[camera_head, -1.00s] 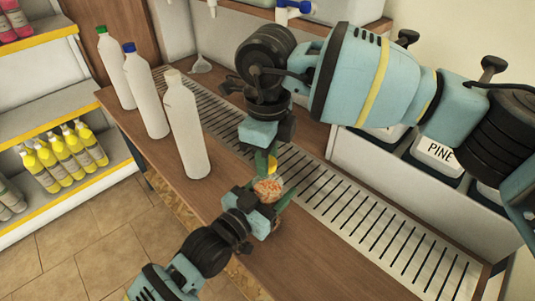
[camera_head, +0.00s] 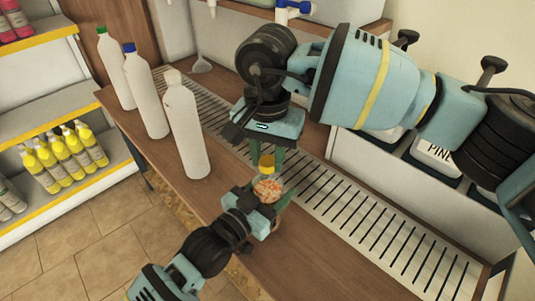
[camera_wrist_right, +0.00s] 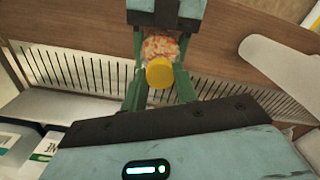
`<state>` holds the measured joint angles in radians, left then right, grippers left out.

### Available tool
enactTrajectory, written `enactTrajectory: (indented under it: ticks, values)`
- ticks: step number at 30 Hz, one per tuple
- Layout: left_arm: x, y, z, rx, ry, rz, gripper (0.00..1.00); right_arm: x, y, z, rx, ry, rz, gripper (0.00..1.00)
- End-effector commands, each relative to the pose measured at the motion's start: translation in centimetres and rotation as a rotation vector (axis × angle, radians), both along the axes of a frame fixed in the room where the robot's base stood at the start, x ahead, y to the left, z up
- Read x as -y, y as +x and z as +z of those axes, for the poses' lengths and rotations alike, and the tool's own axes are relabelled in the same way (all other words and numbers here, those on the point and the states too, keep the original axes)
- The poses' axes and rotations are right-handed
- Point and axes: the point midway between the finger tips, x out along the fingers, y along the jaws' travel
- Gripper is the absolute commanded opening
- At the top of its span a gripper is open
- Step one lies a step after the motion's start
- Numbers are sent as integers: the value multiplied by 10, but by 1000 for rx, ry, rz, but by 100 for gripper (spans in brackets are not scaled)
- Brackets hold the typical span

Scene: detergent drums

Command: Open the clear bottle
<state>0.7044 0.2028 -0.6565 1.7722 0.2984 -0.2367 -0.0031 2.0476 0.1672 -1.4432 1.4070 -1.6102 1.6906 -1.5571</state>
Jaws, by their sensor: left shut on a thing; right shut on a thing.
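The clear bottle (camera_head: 268,190) has orange-and-white contents or patterning and a yellow cap (camera_head: 267,163). It is upright above the counter's front part. My left gripper (camera_head: 268,198) is shut around the bottle's body from the front. My right gripper (camera_head: 267,155) comes down from above, shut on the yellow cap, with a green finger on either side. In the right wrist view, the yellow cap (camera_wrist_right: 160,72) sits between the right gripper's green fingers, and the bottle's body (camera_wrist_right: 160,46) shows beyond it. The cap appears to be still on the bottle's neck.
Three white bottles, green-capped (camera_head: 115,68), blue-capped (camera_head: 146,92) and white-capped (camera_head: 186,125), stand left on the wooden counter (camera_head: 330,270). A slotted metal drain strip (camera_head: 370,215) runs behind. White drums, one labelled PINE (camera_head: 435,153), stand at right. Shelves (camera_head: 60,130) are at left.

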Motion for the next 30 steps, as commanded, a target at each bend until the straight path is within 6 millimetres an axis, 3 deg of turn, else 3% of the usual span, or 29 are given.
enactTrajectory:
  ticks: [18,24,30]
  values:
    - [0,0,-1,-1,2,1,0,0,0,1,-1,0,988,2]
    - [0,0,-1,-1,2,1,0,0,0,1,-2,0,1154,2]
    - [0,0,-1,-1,2,1,0,0,0,1,-2,0,1157,2]
